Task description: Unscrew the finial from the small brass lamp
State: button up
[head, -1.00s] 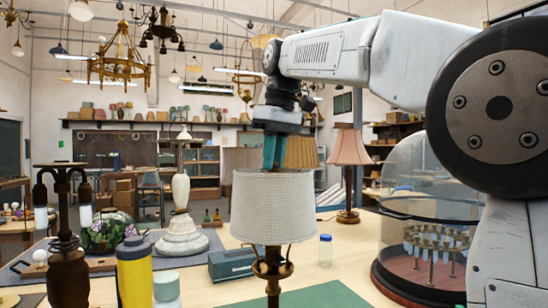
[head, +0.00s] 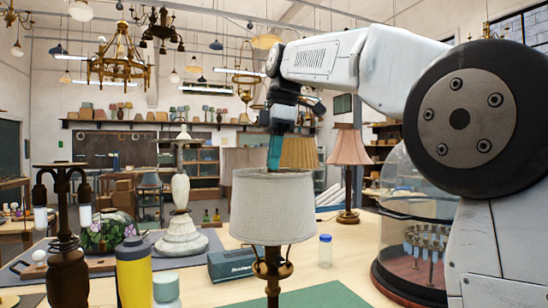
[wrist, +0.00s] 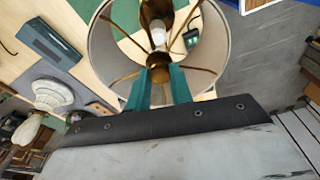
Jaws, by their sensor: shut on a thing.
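The small brass lamp (head: 272,271) stands at front centre in the head view, under a pale drum shade (head: 272,208). My gripper (head: 273,168) points straight down at the shade's top, its teal fingers seen nearly edge-on. In the wrist view, my gripper (wrist: 159,75) is shut on the small brass finial (wrist: 158,74) at the centre of the shade's wire spokes. The shade's open top (wrist: 97,55) surrounds the fingertips, and a white bulb (wrist: 161,38) shows inside. The finial is hidden in the head view, and its thread is not visible.
A yellow bottle (head: 134,275) and a dark brown lamp (head: 68,275) stand at left. A blue-grey box (head: 231,264) and a small blue-capped jar (head: 325,252) flank the lamp. A glass dome (head: 400,180) stands at right, near my arm.

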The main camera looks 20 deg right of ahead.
jog(key=shift+n, duration=0.8)
jog(key=shift+r, duration=0.1)
jog(key=shift+r, duration=0.1)
jog(key=shift+r, duration=1.6)
